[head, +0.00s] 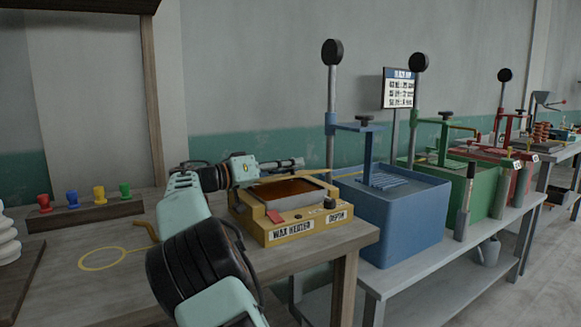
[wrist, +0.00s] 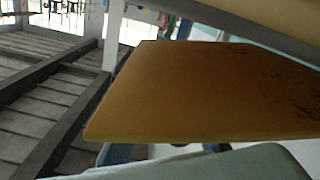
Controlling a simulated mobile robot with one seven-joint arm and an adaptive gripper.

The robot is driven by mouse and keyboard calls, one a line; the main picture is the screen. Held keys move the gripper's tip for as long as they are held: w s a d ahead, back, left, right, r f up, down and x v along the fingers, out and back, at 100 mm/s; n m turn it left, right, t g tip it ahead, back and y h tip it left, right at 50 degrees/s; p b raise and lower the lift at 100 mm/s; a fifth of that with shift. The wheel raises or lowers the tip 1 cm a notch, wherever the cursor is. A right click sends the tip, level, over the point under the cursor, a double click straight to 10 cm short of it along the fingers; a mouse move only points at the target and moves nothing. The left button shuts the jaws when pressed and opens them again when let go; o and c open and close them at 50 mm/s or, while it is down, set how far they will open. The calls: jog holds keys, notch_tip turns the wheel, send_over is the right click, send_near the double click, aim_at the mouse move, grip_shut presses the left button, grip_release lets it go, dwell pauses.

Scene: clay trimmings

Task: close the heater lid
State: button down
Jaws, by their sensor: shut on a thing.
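The yellow wax heater (head: 293,231) sits on the wooden table, with its brown inside showing from above. My gripper (head: 299,162) is at the heater's back edge, small and dark in the head view. A thin yellow strip just right of it looks like the lid (head: 340,171) seen nearly edge-on. In the wrist view a flat orange-yellow panel (wrist: 200,95), which I take to be the lid, fills the middle, and my gripper is shut on it. The contact between fingers and lid is hidden, and the lid's exact angle cannot be told.
A blue tank (head: 400,225) with a post stands close to the heater's right, with green and red tanks beyond. A rack with several coloured pegs (head: 85,211) stands at the table's back left. A yellow ring (head: 103,259) marks bare tabletop left of my arm.

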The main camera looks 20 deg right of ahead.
jog(key=c, duration=1.7)
grip_release()
jog(key=shift+c, duration=0.2)
jog(key=shift+a, duration=0.1)
jog(key=a, duration=0.2)
jog(key=s+a, duration=0.1)
jog(key=a, duration=0.4)
jog(key=shift+s+a, duration=0.1)
jog(key=shift+s, duration=0.15)
jog(key=shift+r, duration=0.1)
